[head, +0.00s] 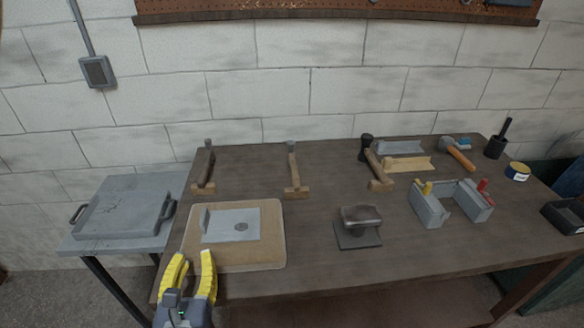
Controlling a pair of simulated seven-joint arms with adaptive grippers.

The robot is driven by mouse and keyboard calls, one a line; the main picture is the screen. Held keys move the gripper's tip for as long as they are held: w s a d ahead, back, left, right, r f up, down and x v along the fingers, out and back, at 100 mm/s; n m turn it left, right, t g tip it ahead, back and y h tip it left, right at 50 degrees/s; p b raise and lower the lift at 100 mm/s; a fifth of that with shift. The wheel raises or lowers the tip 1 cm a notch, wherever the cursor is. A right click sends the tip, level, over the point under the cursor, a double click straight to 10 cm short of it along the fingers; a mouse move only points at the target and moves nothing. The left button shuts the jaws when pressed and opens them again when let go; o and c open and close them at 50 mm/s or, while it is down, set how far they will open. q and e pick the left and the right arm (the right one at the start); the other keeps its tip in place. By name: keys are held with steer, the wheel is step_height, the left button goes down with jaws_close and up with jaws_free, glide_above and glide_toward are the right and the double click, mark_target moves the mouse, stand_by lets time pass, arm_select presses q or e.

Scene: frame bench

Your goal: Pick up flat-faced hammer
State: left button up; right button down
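Three hammer-like tools stand in a row on the bench, each with a wooden handle and a wooden block at its near end. The left one (205,163) and middle one (292,168) have small grey heads; the right one (373,162) has a larger dark head. A fourth hammer (457,150) with an orange handle lies at the back right. The face shapes are too small to tell, so I cannot tell which is flat-faced. My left gripper (193,256) has yellow fingers spread apart, empty, at the front left, well short of the hammers. My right gripper is out of view.
A tan mat (270,255) with a grey plate (222,229) lies between my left gripper and the hammers. A dark block on a base (360,222) and a grey open fixture (426,207) stand to the right. A grey side table (95,243) holds a handled slab (120,208).

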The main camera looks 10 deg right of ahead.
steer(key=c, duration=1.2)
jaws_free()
